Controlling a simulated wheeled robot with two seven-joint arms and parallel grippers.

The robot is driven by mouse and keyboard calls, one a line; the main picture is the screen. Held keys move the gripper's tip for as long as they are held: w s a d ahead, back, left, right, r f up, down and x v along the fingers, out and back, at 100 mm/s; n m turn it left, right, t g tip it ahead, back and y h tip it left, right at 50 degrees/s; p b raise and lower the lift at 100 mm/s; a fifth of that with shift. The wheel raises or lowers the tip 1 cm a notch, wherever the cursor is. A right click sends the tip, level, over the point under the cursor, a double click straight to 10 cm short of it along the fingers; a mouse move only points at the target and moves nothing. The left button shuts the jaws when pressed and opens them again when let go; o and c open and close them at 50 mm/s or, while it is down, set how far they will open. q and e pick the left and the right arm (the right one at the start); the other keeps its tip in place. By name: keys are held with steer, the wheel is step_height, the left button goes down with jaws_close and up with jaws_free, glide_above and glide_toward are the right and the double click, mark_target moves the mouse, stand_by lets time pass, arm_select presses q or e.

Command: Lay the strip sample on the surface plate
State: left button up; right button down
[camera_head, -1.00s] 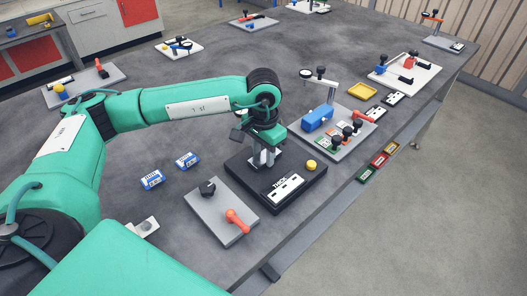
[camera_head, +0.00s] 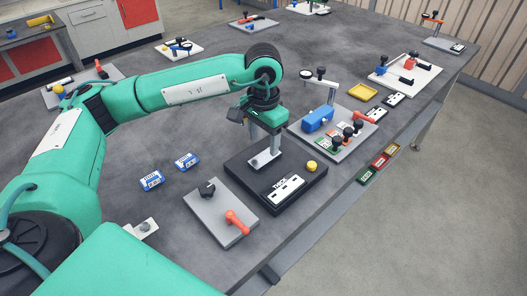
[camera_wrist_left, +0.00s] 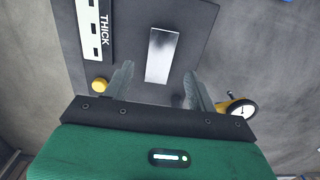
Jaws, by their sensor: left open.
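The strip sample, a short silvery metal strip (camera_head: 262,160), lies flat on the dark square surface plate (camera_head: 243,176). The wrist view shows the strip (camera_wrist_left: 161,56) lying on the bare part of the plate (camera_wrist_left: 130,42). My left gripper (camera_head: 272,148) is open and empty above the plate. In the wrist view its two fingers stand apart on either side of the strip's near end, with no visible contact. The plate also carries a white card marked THICK (camera_head: 286,187) and a yellow knob (camera_head: 311,166). My right gripper is not in view.
A grey board with a red lever (camera_head: 237,222) lies in front of the plate. A gauge stand with a blue block (camera_head: 318,119) and several black knobs stands behind right. Two blue-white packets (camera_head: 152,180) lie left. The table's front edge is close on the right.

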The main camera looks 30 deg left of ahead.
mark_target(263, 158)
arm_select(q)
step_height(263, 158, up, 7)
steer(key=shift+b, duration=0.3)
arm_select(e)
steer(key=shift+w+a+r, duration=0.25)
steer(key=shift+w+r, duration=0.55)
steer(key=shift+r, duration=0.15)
arm_select(q)
steer(key=shift+f, duration=0.1)
